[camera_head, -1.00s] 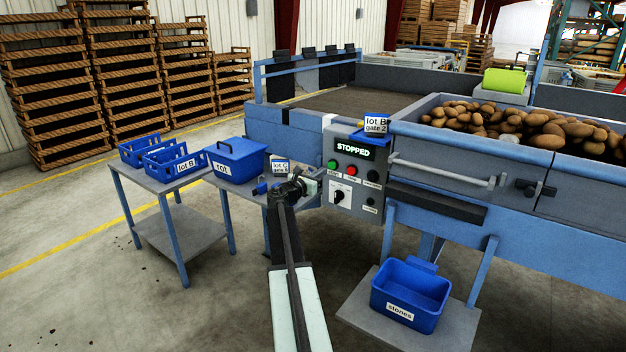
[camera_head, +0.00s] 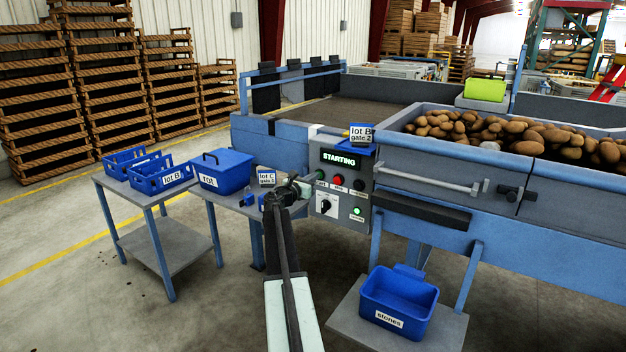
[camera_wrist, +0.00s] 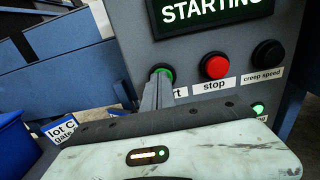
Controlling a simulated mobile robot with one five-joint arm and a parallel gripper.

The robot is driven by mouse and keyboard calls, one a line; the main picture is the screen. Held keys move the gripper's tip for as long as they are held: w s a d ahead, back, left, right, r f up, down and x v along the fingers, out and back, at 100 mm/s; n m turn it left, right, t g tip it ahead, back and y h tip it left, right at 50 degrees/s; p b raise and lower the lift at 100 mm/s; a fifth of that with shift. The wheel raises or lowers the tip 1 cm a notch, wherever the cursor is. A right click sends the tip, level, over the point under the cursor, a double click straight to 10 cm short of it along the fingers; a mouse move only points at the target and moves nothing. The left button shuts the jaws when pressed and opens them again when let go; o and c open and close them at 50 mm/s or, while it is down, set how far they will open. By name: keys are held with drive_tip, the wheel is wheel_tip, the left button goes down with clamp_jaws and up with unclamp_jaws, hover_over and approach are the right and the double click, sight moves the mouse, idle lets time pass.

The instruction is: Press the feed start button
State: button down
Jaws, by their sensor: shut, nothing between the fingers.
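The control panel (camera_head: 345,185) stands at the front of the grader. Its display (camera_head: 341,159) reads STARTING. The green start button (camera_wrist: 161,68) shows as a green rim just behind my fingertips in the wrist view, its label partly covered. My gripper (camera_wrist: 160,80) is shut and empty, with its tips at the button and seemingly touching it. In the head view my gripper (camera_head: 312,181) reaches the panel's left side and hides part of the button. The red stop button (camera_wrist: 214,66) is right of it, apart from my fingers. A green lamp (camera_head: 357,211) glows low on the panel.
A black creep speed button (camera_wrist: 268,54) is right of stop. A black selector knob (camera_head: 324,206) sits below. The lot C tag (camera_head: 266,177) and rot bin (camera_head: 222,172) stand left of my arm. The stones bin (camera_head: 398,302) is low on the right.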

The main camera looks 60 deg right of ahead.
drive_tip(key=shift+s+d+r, duration=0.15)
drive_tip(key=shift+s+d, duration=0.05)
drive_tip(key=shift+d, duration=0.4)
drive_tip(key=a, duration=1.5)
drive_tip(key=shift+w, duration=0.25)
drive_tip(key=shift+a, duration=0.1)
